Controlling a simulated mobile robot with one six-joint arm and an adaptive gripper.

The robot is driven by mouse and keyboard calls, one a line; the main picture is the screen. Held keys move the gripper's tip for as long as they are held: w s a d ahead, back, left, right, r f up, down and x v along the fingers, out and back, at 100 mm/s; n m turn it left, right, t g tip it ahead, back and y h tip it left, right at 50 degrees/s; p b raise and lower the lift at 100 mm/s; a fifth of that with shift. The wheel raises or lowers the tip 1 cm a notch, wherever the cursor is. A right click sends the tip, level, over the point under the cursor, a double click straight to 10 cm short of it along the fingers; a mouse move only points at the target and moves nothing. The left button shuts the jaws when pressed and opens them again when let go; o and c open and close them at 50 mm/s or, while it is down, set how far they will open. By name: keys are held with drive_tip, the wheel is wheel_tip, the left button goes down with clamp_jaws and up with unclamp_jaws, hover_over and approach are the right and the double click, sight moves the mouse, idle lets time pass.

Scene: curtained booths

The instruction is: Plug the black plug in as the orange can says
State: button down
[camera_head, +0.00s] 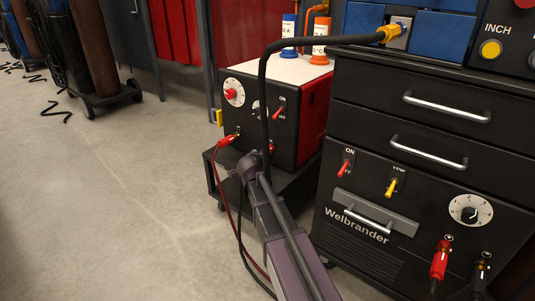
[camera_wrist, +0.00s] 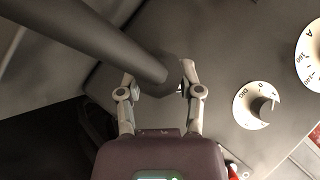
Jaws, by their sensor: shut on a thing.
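My gripper (camera_wrist: 162,80) is shut on a dark cylindrical piece, which I take as the black plug (camera_wrist: 160,72), in the wrist view. A thick dark stem runs from it to the upper left. The plug's front end is hidden, so I cannot tell whether it touches a socket. In the head view my gripper (camera_head: 249,166) is in front of the lower panel of the black and red machine (camera_head: 262,115); the plug cannot be made out there. A red plug (camera_head: 228,140) is at the panel's left socket. The orange can (camera_head: 320,42) stands on top; its label is unreadable.
A blue can (camera_head: 289,38) stands beside the orange one. A thick black cable (camera_head: 320,42) arches from a yellow connector (camera_head: 390,33) down towards my gripper. The Welbrander cabinet (camera_head: 350,240) closes off the right. Open floor (camera_head: 120,200) lies left. A DIG dial (camera_wrist: 257,105) shows in the wrist view.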

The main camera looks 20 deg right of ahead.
drive_tip(key=shift+w+d+f+m+t+b, duration=0.1)
drive_tip(key=shift+d+f+m+t+b, duration=0.05)
drive_tip(key=shift+m+t+b, duration=0.45)
drive_tip(key=shift+c, duration=0.9)
unclamp_jaws()
drive_tip(key=shift+r+n+p, duration=0.2)
drive_tip(key=shift+n+p, duration=0.1)
drive_tip(key=shift+p, duration=0.1)
